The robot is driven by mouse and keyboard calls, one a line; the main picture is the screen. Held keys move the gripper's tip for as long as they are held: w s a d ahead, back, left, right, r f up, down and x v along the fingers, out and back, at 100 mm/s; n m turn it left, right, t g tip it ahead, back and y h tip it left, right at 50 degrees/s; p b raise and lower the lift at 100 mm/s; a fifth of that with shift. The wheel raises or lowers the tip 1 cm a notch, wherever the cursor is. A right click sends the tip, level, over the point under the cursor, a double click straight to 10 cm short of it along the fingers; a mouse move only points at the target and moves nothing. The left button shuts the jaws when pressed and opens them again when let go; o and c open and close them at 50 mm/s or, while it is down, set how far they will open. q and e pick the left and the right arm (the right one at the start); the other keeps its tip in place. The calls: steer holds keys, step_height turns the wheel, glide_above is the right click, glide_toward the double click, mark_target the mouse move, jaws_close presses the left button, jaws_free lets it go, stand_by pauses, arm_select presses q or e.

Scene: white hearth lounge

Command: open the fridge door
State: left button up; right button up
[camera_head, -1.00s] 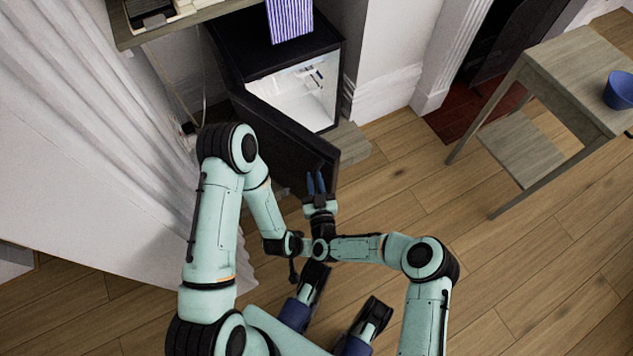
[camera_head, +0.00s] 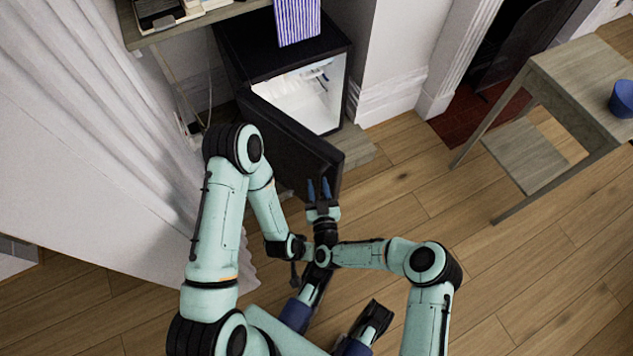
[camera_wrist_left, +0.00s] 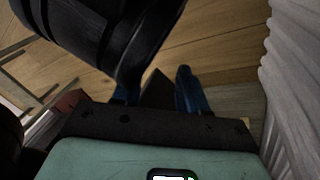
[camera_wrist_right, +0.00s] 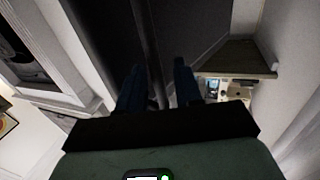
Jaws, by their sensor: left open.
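My left gripper is hidden behind the arms in the head view. In the left wrist view the left gripper (camera_wrist_left: 157,92) is open over the floor.
A wooden table (camera_head: 570,75) with a blue bowl (camera_head: 623,95) stands at right. A white curtain (camera_head: 130,160) hangs at left, close to my left arm. A striped item (camera_head: 297,20) sits on the fridge. Wooden floor is clear between door and table.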

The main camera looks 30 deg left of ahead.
arm_select(q)
steer(key=s+d+r+g+h+p, duration=0.1)
steer(key=s+d+r+g+p, duration=0.1)
steer(key=s, duration=0.5)
steer(key=shift+d+r+m+p, duration=0.3)
steer(key=shift+d+r+p, duration=0.6)
steer(key=shift+r, duration=0.8)
arm_select(e)
steer(key=v, duration=1)
steer(key=shift+s+d, duration=0.15)
steer(key=shift+s, duration=0.15)
arm_select(q)
steer(key=shift+a, duration=0.15)
arm_select(e)
steer(key=shift+r, duration=0.1)
